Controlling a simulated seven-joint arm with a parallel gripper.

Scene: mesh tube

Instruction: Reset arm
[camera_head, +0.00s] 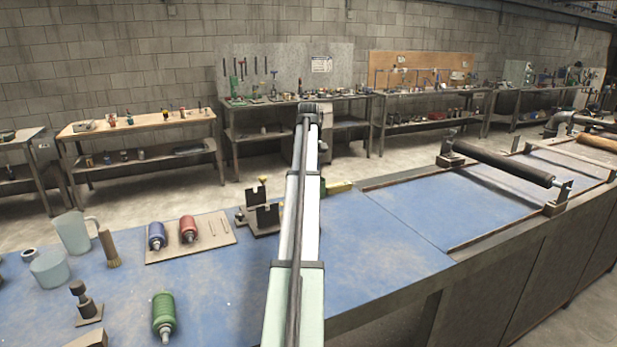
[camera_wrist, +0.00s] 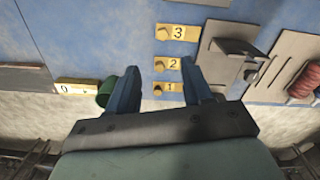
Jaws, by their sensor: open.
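In the wrist view my gripper (camera_wrist: 162,70) is open, with two dark blue fingers apart and nothing between them that I can see held. It hangs over the edge of the blue bench top. Yellow tags numbered 3 (camera_wrist: 177,32), 2 (camera_wrist: 170,64) and 1 (camera_wrist: 168,87) show beyond and between the fingers. A green cylinder (camera_wrist: 107,92) shows just left of the left finger, partly hidden by it. In the head view my arm rises through the middle of the picture; the gripper's fingers cannot be made out there.
A dark metal stand (camera_head: 262,212) is beside my arm. A black roller (camera_head: 503,164) lies right. The bench middle right is clear.

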